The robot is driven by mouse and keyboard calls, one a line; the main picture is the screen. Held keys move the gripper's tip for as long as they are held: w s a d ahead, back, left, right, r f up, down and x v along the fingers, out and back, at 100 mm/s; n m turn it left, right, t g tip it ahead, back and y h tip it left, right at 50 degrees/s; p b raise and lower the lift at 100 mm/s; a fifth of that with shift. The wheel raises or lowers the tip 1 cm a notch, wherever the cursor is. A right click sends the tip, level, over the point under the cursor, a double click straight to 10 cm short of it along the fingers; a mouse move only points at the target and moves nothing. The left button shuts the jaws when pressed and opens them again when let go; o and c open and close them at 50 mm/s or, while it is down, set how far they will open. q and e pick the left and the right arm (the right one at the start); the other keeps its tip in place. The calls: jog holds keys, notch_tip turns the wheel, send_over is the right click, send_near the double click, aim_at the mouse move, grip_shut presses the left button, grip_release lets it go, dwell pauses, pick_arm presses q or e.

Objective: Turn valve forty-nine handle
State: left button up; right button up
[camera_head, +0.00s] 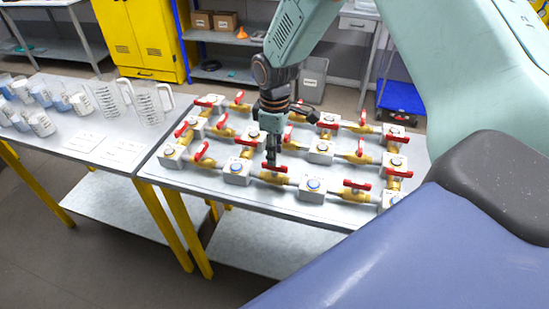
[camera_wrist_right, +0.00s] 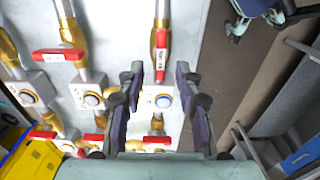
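Brass valves with red handles stand in rows with grey button boxes on the table. The number forty-nine cannot be read on any handle. My right gripper (camera_head: 271,158) points down at a red valve handle (camera_head: 279,169) in the front row of the head view. In the right wrist view, my right gripper (camera_wrist_right: 159,76) is open, with its fingers apart. A labelled red handle (camera_wrist_right: 161,50) lies in line with the gap between the fingertips; contact cannot be told. A box with a blue button (camera_wrist_right: 163,101) shows between the fingers. My left gripper is not in view.
Neighbouring handles stand close by, such as a red handle (camera_head: 246,142) to the left and another (camera_head: 357,185) to the right. A side table (camera_head: 75,150) with several beakers and jugs stands at left. A yellow cabinet (camera_head: 140,38) stands behind.

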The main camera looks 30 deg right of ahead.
notch_tip(320, 180, up, 8)
